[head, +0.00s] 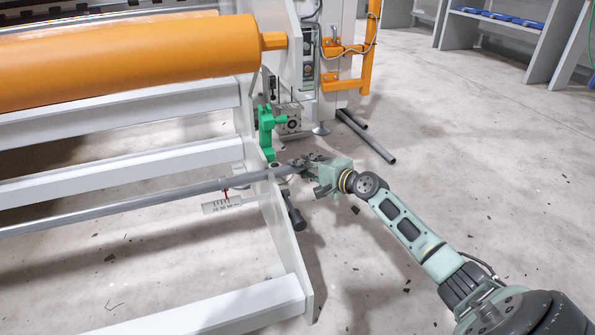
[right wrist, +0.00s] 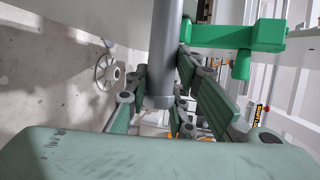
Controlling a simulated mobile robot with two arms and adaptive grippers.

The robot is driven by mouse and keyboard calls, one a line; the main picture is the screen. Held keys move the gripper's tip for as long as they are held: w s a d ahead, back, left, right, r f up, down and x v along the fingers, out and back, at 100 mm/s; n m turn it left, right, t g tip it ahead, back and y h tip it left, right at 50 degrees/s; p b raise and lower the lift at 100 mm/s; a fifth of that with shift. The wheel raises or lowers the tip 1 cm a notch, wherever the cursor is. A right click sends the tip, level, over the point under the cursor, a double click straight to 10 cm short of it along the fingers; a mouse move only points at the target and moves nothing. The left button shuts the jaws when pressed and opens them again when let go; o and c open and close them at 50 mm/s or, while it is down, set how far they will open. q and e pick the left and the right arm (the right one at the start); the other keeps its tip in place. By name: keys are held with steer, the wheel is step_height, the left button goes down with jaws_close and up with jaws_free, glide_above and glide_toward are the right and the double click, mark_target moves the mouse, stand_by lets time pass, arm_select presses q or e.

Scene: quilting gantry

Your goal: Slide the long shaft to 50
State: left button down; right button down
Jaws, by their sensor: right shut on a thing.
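The long shaft (head: 120,207) is a grey rod running from the left edge across the frame to the white end plate (head: 288,240). A small white scale (head: 221,205) with dark marks hangs under it, and a red pointer (head: 225,192) stands at the scale. The numbers are too small to read. My right gripper (head: 303,166) is shut on the shaft's right end, just outside the end plate. In the right wrist view the shaft (right wrist: 165,50) comes down between the green-padded fingers (right wrist: 165,90), its end showing. My left gripper is not in view.
A green bracket (head: 266,128) stands just above the shaft end; it also shows close by in the right wrist view (right wrist: 240,38). An orange roller (head: 130,62) and white beams (head: 140,170) lie behind. A dark bar end (head: 294,215) juts out below. The floor at right is open.

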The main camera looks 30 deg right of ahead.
steer(key=shift+s+d+f, duration=0.1)
steer(key=shift+s+d, duration=0.05)
steer(key=shift+d, duration=0.3)
steer(key=shift+a, duration=0.15)
steer(key=c, duration=1.5)
jaws_free()
steer(key=shift+a, duration=0.15)
steer(key=shift+v, duration=5.95)
